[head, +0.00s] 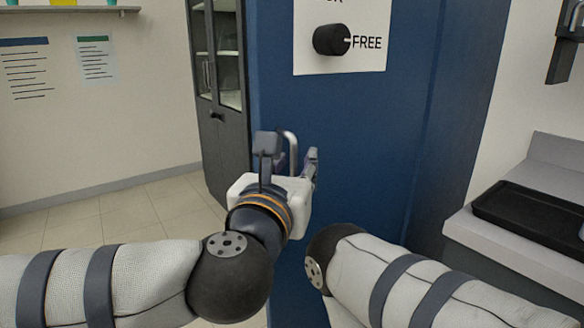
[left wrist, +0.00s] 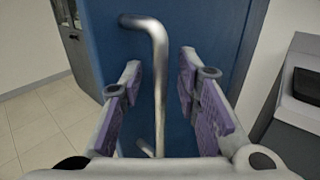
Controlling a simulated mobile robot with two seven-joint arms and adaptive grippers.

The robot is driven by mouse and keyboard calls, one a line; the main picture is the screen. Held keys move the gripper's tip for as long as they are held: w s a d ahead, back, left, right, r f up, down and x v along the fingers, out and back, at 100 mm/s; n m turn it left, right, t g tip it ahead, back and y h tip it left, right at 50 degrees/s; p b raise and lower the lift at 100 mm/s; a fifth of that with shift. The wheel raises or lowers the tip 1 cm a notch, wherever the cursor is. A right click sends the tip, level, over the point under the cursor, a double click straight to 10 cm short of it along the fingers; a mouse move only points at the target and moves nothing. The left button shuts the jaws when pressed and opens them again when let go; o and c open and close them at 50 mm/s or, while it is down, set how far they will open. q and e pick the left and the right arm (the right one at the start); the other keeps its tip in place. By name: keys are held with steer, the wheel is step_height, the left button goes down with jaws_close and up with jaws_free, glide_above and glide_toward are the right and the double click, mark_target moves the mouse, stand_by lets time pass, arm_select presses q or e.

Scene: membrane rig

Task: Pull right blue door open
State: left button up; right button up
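The blue door (head: 360,140) fills the middle of the head view and stands in front of me. It bears a white panel with a black knob (head: 331,39) marked FREE. A silver bar handle (head: 293,146) is on the door's left part; it also shows in the left wrist view (left wrist: 158,75). My left gripper (head: 287,158) is at the handle, its fingers apart on either side of the bar. In the left wrist view the purple finger pads (left wrist: 160,95) show gaps to the bar. My right arm enters at the lower right; its gripper is out of view.
A dark cabinet with glass doors (head: 220,100) stands behind on the left. A grey counter (head: 510,235) with a black tray (head: 535,212) is at the right. Tiled floor (head: 120,210) lies open at the left.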

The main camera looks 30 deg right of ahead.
arm_select(q)
steer(key=v, duration=1.2)
